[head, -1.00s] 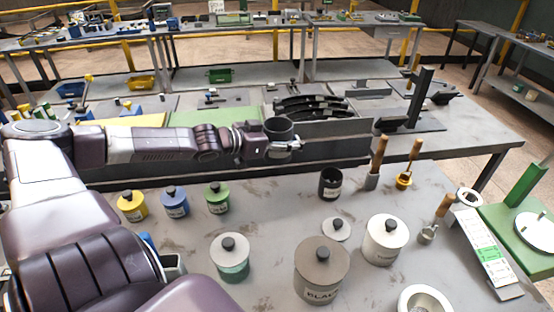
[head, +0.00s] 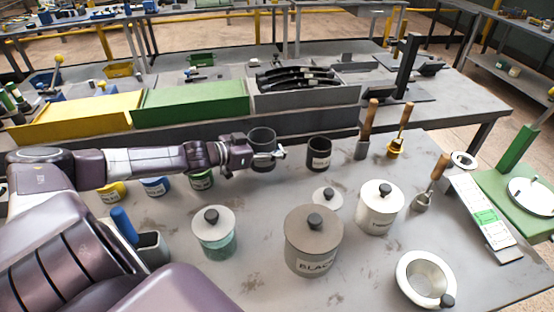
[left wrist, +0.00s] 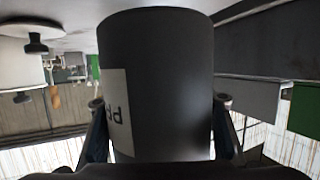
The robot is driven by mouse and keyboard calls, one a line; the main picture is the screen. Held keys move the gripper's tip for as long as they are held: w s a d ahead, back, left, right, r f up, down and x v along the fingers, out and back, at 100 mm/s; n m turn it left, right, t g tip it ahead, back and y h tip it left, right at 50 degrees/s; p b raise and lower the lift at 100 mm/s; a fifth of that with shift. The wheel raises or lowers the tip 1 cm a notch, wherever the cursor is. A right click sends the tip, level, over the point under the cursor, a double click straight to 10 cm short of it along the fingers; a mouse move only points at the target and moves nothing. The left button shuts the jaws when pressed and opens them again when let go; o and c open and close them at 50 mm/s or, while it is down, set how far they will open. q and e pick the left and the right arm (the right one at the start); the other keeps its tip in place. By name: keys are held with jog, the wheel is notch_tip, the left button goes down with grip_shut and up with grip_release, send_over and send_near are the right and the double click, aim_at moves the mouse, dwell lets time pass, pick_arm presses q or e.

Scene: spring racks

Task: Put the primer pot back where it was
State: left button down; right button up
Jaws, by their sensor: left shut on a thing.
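The dark grey, open-topped primer pot (head: 262,138) is held upright in my left gripper (head: 267,158), left of a similar dark labelled pot (head: 318,153). In the left wrist view the pot (left wrist: 170,75) fills the middle, with part of a white label reading "PR" upside down. The fingers of the left gripper (left wrist: 160,103) are on either side of it. The gripper hides its lower part in the head view, so I cannot tell whether it touches the bench. My right gripper is not in view.
Yellow (head: 110,193), blue (head: 155,187) and green (head: 201,180) pots stand partly behind my left arm. The large black-labelled pot (head: 313,245), white thinner pot (head: 379,205) and teal jar (head: 214,240) stand nearer. Yellow (head: 80,117) and green (head: 190,103) bins stand behind.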

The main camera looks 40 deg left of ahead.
pick_arm(q)
jog(key=shift+f, duration=2.25)
jog(key=shift+d, duration=0.1)
jog(key=shift+f, duration=0.1)
jog(key=c, duration=0.9)
grip_release()
